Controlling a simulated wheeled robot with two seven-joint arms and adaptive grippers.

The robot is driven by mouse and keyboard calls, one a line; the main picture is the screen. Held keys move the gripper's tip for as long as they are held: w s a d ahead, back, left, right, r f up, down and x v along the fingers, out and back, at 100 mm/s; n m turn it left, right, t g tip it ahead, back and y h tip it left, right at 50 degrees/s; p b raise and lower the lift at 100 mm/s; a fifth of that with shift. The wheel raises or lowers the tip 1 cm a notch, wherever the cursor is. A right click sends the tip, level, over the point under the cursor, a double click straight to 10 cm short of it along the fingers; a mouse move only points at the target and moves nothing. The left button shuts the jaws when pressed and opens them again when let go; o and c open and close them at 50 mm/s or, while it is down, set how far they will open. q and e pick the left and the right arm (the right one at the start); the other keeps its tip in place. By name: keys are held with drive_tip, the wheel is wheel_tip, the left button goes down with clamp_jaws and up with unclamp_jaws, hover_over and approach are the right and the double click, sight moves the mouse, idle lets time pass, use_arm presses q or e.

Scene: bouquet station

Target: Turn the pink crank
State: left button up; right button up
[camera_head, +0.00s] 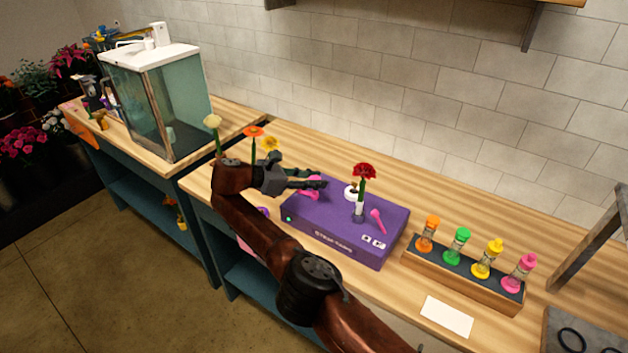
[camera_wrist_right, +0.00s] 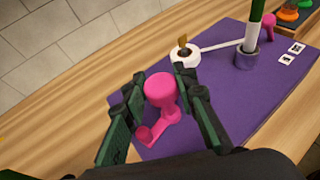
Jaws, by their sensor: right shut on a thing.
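The pink crank (camera_head: 311,191) stands on the left part of the purple box (camera_head: 335,236), partly hidden by my right gripper (camera_head: 320,180) in the head view. In the right wrist view the pink crank (camera_wrist_right: 161,92) shows a rounded knob on top and an arm running down to a base on the box. The dark green fingers of my right gripper (camera_wrist_right: 163,84) are on both sides of the knob, shut on it. My left gripper is not in view.
On the box stand a red flower (camera_head: 364,172) in a grey holder, a white round part (camera_head: 351,192) and a second pink lever (camera_head: 378,221). A wooden rack (camera_head: 460,281) with several coloured bottles is right of it. A white card (camera_head: 447,316) lies in front.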

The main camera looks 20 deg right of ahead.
drive_tip(key=shift+f, duration=0.1)
drive_tip(key=o, duration=1.2)
drive_tip(key=shift+c, duration=0.2)
drive_tip(key=shift+r, duration=5)
